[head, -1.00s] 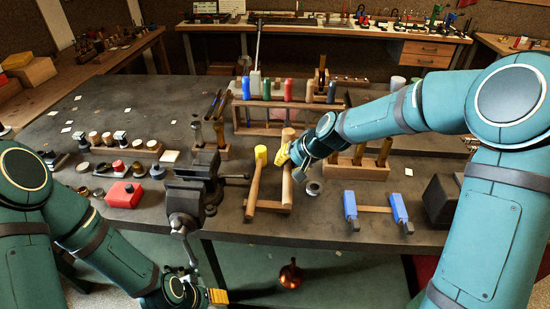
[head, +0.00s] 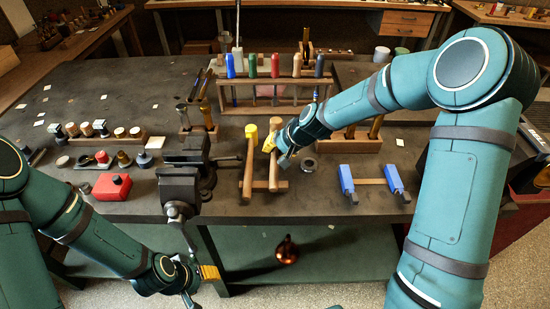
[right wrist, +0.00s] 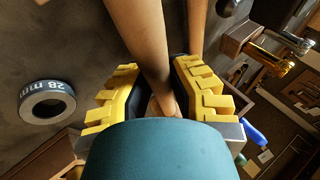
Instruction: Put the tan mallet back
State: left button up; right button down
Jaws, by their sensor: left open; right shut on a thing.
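The tan mallet (head: 273,172) stands roughly upright, with its lower end at a low wooden rack (head: 262,186) near the front of the bench. I cannot tell whether it is fully seated. My right gripper (head: 269,145) is shut on it near its upper part. In the right wrist view the tan wooden mallet (right wrist: 143,35) runs between the yellow fingers (right wrist: 160,92); my own wrist hides part of it. My left gripper (head: 208,274) is open and empty, low in front of the bench.
A vise (head: 180,185) stands to the left of the mallets. A 28 mm ring (head: 309,165) and blue-ended clamp (head: 347,180) lie to the right. A rack of colored-handled tools (head: 275,83) stands behind. A copper-colored vessel (head: 286,251) is on the lower shelf.

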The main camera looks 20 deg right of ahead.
notch_tip(320, 180, down, 3)
jog(key=shift+f, duration=0.1)
jog(key=c, duration=1.2)
grip_release()
jog(key=shift+c, duration=0.2)
jog(key=v, duration=1.2)
jog(key=shift+p, duration=0.3)
